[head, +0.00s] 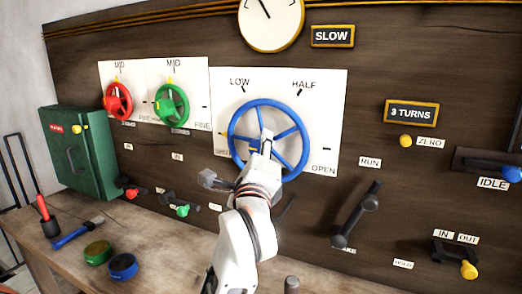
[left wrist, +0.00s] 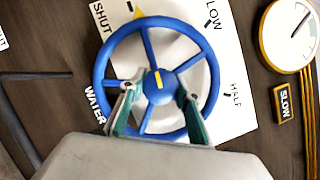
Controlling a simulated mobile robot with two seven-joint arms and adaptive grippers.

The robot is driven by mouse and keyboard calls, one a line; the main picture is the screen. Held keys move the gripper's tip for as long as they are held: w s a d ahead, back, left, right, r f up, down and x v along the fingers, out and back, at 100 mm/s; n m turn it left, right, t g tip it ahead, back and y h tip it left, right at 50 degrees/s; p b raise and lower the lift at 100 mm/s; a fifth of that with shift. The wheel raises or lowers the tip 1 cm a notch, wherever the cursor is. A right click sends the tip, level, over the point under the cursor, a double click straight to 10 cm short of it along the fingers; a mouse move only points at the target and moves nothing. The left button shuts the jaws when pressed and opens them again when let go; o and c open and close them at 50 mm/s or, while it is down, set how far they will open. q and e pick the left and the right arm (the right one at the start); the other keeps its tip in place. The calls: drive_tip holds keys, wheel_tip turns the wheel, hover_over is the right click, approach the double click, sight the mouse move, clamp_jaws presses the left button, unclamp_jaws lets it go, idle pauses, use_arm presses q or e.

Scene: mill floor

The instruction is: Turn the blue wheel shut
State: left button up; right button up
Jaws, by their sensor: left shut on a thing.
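The blue wheel (head: 301,139) is mounted on a white plate (head: 332,95) marked LOW, HALF and OPEN in the head view. My left gripper (head: 266,143) reaches up to its middle from below. In the left wrist view the wheel (left wrist: 209,55) fills the centre, and the two fingers of my left gripper (left wrist: 160,94) sit either side of its hub, closed on the wheel. A yellow pointer (left wrist: 138,12) shows at the rim between SHUT and LOW, nearer SHUT. The SHUT label is largely hidden in the head view. My right gripper is out of view.
Red (head: 118,101) and green (head: 171,104) wheels are to the left. A green box (head: 90,150) hangs further left. A dark lever (head: 356,214) stands at lower right. The bench (head: 60,270) holds a screwdriver-like tool and round green and blue pieces.

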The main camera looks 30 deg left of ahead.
use_arm(q)
drive_tip(key=shift+n+g, duration=0.3)
drive_tip(key=shift+n, duration=0.2)
drive_tip(key=o, duration=1.1)
